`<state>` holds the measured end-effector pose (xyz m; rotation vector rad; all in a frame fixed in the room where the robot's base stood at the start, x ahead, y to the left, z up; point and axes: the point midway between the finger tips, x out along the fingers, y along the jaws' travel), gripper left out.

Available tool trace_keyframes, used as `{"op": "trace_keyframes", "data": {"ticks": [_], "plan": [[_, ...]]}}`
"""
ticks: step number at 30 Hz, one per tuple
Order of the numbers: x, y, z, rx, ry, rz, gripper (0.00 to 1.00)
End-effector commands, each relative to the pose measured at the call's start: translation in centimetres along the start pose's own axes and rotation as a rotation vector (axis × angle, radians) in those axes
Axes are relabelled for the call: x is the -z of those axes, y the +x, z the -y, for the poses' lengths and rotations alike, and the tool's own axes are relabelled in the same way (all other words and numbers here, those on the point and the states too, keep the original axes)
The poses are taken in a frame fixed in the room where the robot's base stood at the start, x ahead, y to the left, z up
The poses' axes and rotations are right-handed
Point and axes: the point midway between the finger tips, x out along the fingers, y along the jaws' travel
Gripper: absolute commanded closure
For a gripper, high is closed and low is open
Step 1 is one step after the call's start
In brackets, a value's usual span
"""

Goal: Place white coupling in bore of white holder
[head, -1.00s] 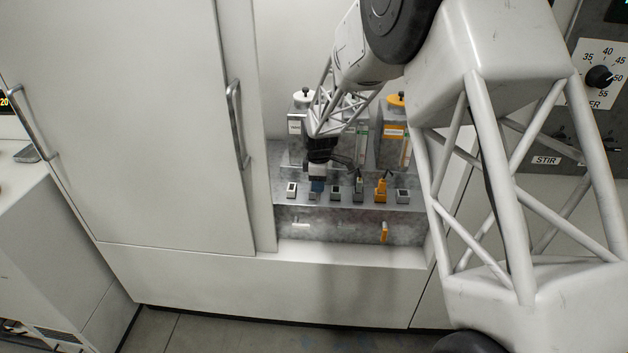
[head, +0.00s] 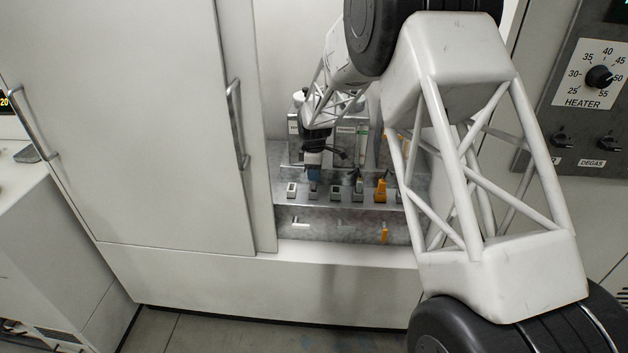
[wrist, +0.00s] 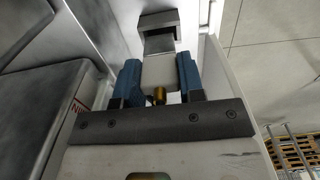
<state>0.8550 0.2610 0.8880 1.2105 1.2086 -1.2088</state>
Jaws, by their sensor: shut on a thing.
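My gripper (head: 314,168) is above the shelf near the left end of a row of small blocks. Its blue fingers are shut on a pale, boxy piece, the white coupling (wrist: 158,72), with a brass stub (wrist: 159,96) toward the gripper. In the wrist view a grey square-ended part (wrist: 158,44) lies beyond it; I cannot tell if it belongs to the coupling or is separate. A pale, white-faced block, likely the white holder (head: 291,190), stands at the row's left end. Its bore is too small to make out.
An orange coupling (head: 380,189) stands in the row, with an orange tab (head: 384,233) on the shelf front below. Grey tanks (head: 349,137) stand close behind my gripper. A cabinet door (head: 165,130) closes off the left side. My arm covers the recess's right side.

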Motion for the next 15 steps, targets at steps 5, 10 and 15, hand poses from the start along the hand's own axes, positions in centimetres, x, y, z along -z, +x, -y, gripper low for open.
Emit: {"op": "trace_keyframes", "data": {"ticks": [5, 10, 15], "plan": [[0.0, 1.1, 0.0, 0.001, 0.0, 0.0, 0.91], [0.0, 2.8, 0.0, 0.001, 0.0, 0.0, 0.91], [0.0, 3.5, 0.0, -0.001, 0.0, 0.0, 0.91]]}}
